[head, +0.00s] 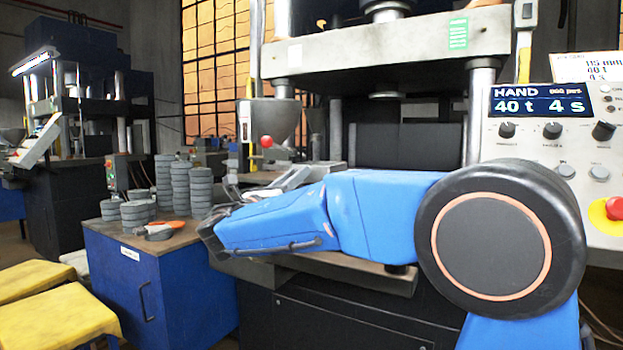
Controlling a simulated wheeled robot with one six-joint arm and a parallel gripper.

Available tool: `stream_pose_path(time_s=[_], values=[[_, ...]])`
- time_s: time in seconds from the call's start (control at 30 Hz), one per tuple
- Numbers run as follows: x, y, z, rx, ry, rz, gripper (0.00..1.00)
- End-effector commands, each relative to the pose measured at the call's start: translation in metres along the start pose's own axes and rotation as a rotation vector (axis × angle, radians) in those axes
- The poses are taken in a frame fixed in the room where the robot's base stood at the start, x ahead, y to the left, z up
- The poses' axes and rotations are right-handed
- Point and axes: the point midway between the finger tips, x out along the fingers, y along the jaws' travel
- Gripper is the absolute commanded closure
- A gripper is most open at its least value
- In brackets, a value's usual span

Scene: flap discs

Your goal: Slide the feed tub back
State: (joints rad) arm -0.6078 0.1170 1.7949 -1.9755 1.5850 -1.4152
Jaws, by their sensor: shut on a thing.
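The grey feed tub (293,178) appears to be the low metal piece at the front left of the press bed, under the hopper (270,118). My blue arm reaches left across the front of the press and hides much of the tub's near side. My gripper (258,194) shows only in part, as grey pieces above the arm's far end, against the near end of the tub. It is shut on what looks like the tub; the grip itself is too small and covered to make out.
A blue cabinet (162,288) left of the press bears several stacks of grey discs (164,182) and an orange-handled tool (160,232). Yellow-covered stands (62,315) are at the lower left. The control panel (560,140) is close on the right.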

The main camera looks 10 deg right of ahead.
Motion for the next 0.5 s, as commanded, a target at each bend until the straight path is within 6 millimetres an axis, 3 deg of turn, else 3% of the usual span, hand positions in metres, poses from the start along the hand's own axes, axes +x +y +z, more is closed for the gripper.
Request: stream_pose_path(time_s=[0.03, 0.2, 0.5], values=[[-0.003, 0.017, 0.003, -0.001, -0.001, 0.004, 1.0], [-0.008, 0.065, 0.015, 0.0, 0.0, 0.003, 1.0], [-0.016, 0.135, 0.033, 0.0, 0.0, 0.002, 1.0]])
